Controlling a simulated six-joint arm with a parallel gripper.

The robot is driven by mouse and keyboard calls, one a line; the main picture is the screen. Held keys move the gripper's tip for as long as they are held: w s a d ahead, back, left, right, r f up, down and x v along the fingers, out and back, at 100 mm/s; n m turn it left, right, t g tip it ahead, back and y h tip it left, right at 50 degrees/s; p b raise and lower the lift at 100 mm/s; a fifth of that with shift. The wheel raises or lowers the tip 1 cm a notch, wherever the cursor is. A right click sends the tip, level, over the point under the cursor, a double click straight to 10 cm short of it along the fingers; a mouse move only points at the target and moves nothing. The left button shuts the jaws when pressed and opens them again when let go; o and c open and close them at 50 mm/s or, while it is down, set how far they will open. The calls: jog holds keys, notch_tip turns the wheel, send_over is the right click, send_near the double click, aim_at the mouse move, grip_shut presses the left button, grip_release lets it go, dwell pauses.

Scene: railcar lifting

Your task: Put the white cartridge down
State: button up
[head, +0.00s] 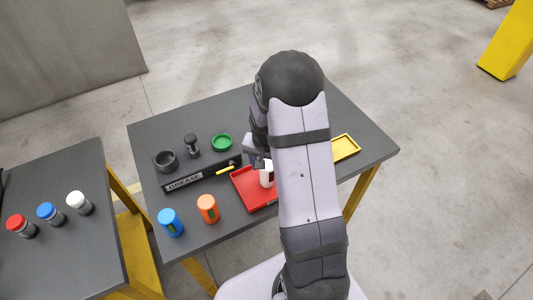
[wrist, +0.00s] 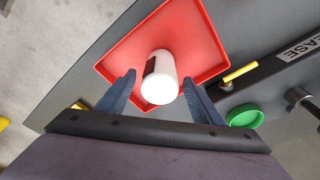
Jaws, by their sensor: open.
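The white cartridge (wrist: 160,78) stands on the red tray (wrist: 190,22), with a dark label on its side. In the head view the cartridge (head: 266,176) is partly hidden by my arm, and the red tray (head: 252,196) shows to its left. My gripper (wrist: 158,84) is open, with one finger on each side of the cartridge and a visible gap on both sides in the wrist view. In the head view my gripper (head: 257,158) is just above and behind the cartridge, mostly covered by my arm.
A grease holder (head: 188,182) with a yellow marker, a green dish (head: 221,142), a grey cup (head: 166,161) and a black knobbed part (head: 191,145) lie left. Blue (head: 171,222) and orange (head: 208,208) cartridges stand near the front edge. A yellow tray (head: 346,148) lies right.

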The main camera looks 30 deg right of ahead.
jog(key=r, duration=0.3)
jog(key=a+r+b, duration=0.1)
jog(key=r, duration=0.3)
jog(key=s+r, duration=0.1)
jog(key=r, duration=0.2)
jog(key=shift+s+a+r+b, duration=0.1)
jog(key=shift+a+r+b, duration=0.05)
jog(key=shift+r+b, duration=0.15)
jog(key=s+a+f+n+g+y, duration=0.1)
jog(key=s+a+n, duration=0.8)
jog(key=s, duration=0.7)
jog(key=a, duration=0.2)
jog(key=shift+s+a, duration=0.35)
